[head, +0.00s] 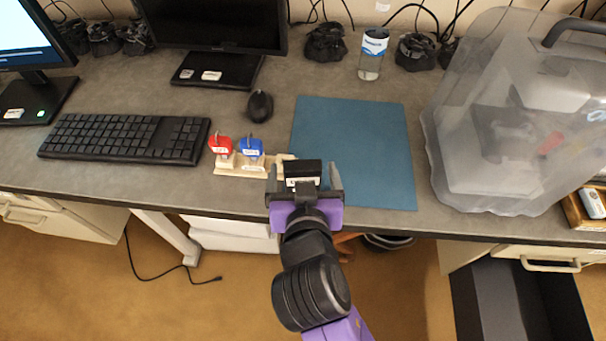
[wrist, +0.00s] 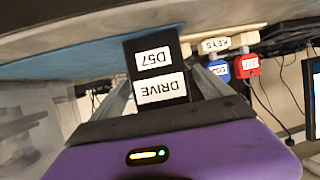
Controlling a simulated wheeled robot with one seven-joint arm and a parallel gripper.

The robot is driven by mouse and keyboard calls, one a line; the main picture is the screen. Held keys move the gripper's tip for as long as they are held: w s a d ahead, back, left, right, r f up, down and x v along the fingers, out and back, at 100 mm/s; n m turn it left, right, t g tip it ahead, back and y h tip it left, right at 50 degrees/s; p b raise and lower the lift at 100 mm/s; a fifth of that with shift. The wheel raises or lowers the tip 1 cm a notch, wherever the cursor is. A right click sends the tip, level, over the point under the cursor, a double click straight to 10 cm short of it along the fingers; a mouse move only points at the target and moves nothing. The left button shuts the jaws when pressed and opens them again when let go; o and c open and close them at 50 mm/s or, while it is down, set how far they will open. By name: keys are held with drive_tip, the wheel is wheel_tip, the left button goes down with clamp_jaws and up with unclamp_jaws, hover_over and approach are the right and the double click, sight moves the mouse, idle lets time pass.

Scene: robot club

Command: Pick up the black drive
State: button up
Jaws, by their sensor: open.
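The black drive (head: 303,168) stands at the front of the desk, by the left front edge of the blue mat. In the wrist view the drive (wrist: 150,48) shows white labels reading D57 and DRIVE, upside down. My gripper (head: 304,176) reaches in from the desk's front edge, its fingers on either side of the drive. The wrist view also shows the drive between the fingers of my gripper (wrist: 165,88), which are open. Whether either finger touches the drive is hard to tell. The drive's lower part is hidden.
A wooden key rack (head: 240,168) with a red tag (head: 220,146) and a blue tag (head: 250,148) stands close left of my gripper. The blue mat (head: 370,150) is bare. A mouse (head: 260,106) lies behind the rack. A clear-covered machine (head: 500,130) stands at the right.

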drive_tip(key=shift+x, duration=1.4)
drive_tip(key=c, duration=1.6)
drive_tip(key=shift+c, duration=0.5)
drive_tip(key=shift+r, duration=0.1)
